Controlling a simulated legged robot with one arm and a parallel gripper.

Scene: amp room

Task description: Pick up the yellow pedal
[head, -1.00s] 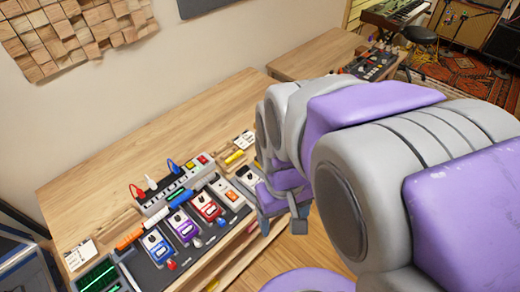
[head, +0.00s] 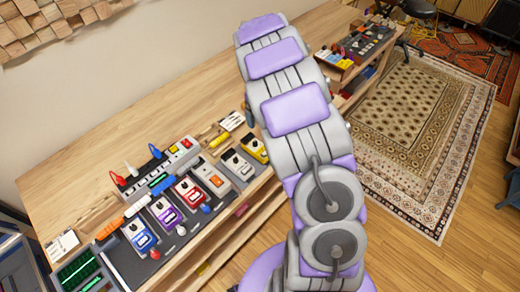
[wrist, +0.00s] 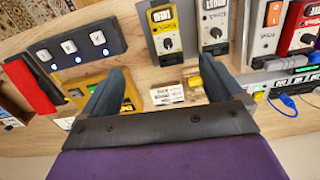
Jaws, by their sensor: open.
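The yellow pedal (head: 254,150) sits at the right end of the row of pedals on the desk, just left of my arm in the head view. In the wrist view the yellow pedal (wrist: 163,30) stands at top centre, with a black knob and dark label. My gripper (wrist: 164,68) is open and empty, its two dark fingers pointing toward the pedal row. The pedal lies beyond the fingertips, roughly in line with the gap, and apart from them. In the head view the gripper's fingers are hidden behind my arm.
A white pedal (wrist: 213,25) stands close beside the yellow one. A dark three-button switch box (wrist: 78,46) and an orange-yellow box (wrist: 130,97) are at left in the wrist view. A small card (wrist: 167,95) lies between the fingers. The wooden desk (head: 110,150) is clear toward the wall.

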